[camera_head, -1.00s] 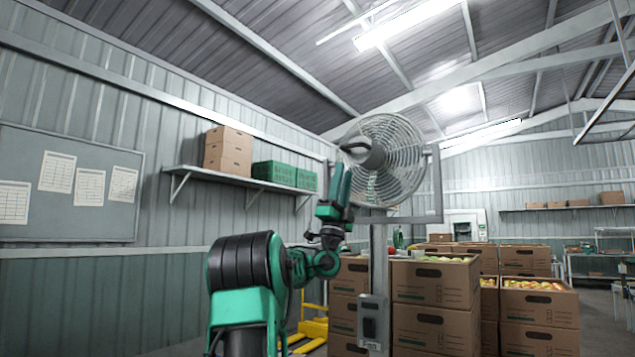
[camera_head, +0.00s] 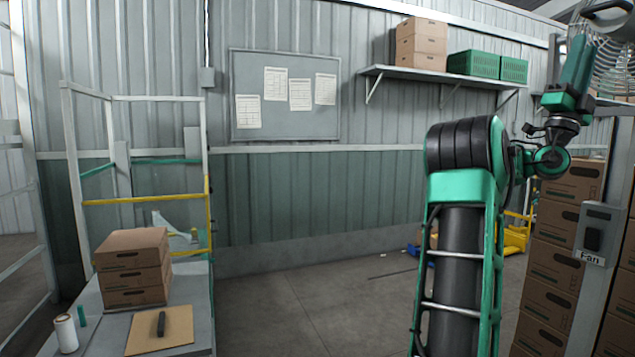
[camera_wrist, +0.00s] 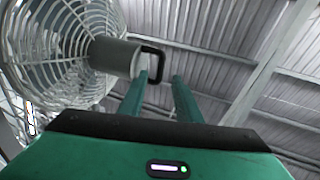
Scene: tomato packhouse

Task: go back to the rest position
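My gripper (camera_head: 577,62) is raised in front of the fan at the upper right of the head view, its green fingers pointing up. In the wrist view my gripper (camera_wrist: 160,80) shows its two fingers apart, with a gap between them. The grey fan motor (camera_wrist: 116,58) and its black loop handle (camera_wrist: 153,64) are close beyond the fingertips. The handle lies behind the left fingertip and part of the gap; I cannot tell if they touch. The fan cage (camera_wrist: 60,50) fills the left of the wrist view.
The fan post with its switch box (camera_head: 594,236), labelled Fan, stands at right beside stacked cartons (camera_head: 545,255). A shelf (camera_head: 440,78) holds cartons and green crates. A bench (camera_head: 200,300) with brown boxes (camera_head: 133,270) stands left. The floor (camera_head: 320,300) between is clear.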

